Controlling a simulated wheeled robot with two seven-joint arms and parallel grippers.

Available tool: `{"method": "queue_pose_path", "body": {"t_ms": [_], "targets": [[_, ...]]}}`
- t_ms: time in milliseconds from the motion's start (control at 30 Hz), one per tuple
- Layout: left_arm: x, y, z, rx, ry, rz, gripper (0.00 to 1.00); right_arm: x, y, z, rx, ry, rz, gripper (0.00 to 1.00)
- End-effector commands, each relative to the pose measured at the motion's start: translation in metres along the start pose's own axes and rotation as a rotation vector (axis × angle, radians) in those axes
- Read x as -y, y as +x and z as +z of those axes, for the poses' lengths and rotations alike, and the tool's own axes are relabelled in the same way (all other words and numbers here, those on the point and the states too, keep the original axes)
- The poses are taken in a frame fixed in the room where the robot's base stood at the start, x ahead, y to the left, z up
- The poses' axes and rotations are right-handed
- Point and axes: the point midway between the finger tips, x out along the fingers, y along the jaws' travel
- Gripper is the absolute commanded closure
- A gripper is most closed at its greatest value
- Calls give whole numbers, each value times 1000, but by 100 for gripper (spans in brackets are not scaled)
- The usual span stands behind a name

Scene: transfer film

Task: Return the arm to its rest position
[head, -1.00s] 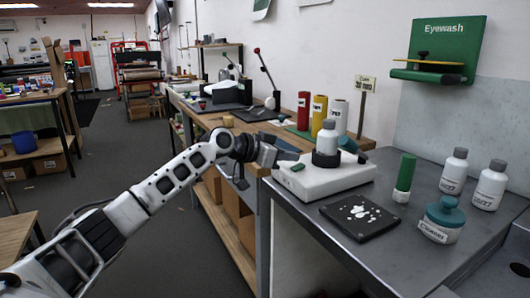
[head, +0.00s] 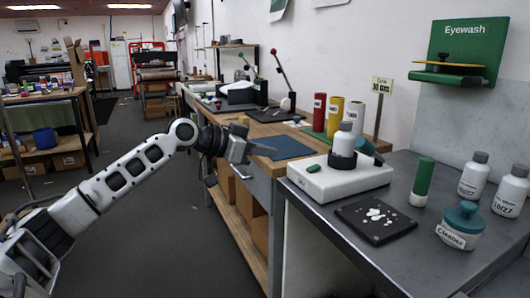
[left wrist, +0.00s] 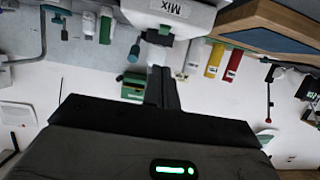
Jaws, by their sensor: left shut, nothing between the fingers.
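My left gripper (head: 262,149) is shut and empty. It is in the air to the left of the white device (head: 345,181), apart from it, near the front edge of the wooden bench. In the left wrist view its shut fingers (left wrist: 162,88) point up the picture, with nothing between them. That view shows the scene upside down, with the white device, labelled "Mix" (left wrist: 165,14), at the top. A white bottle (head: 344,143) stands upright in a dark ring on the device. My right gripper is in neither view.
A black plate with white spots (head: 375,221), a green tube (head: 423,181), white bottles (head: 474,176) and a teal-lidded cleaner jar (head: 460,226) stand on the grey table. Red (head: 319,112), yellow and white cylinders stand behind. The floor (head: 165,230) left of the benches is clear.

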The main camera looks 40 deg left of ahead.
Motion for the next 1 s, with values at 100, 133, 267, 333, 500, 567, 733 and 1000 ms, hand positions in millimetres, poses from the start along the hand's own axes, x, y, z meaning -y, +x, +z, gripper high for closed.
{"method": "queue_pose_path", "body": {"t_ms": [100,133,267,333,500,567,733,1000], "targets": [[0,0,0,0,0,0,100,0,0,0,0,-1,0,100],[0,0,0,0,0,0,100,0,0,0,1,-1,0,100],[0,0,0,0,0,0,100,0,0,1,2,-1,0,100],[0,1,1,2,-1,1,100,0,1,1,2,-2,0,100],[-18,25,38,49,-11,15,100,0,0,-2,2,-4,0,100],[-34,40,66,81,-16,22,100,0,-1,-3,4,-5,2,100],[-106,77,166,168,-43,43,100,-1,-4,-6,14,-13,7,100],[-260,60,289,221,-137,-1,100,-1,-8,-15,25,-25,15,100]]}}
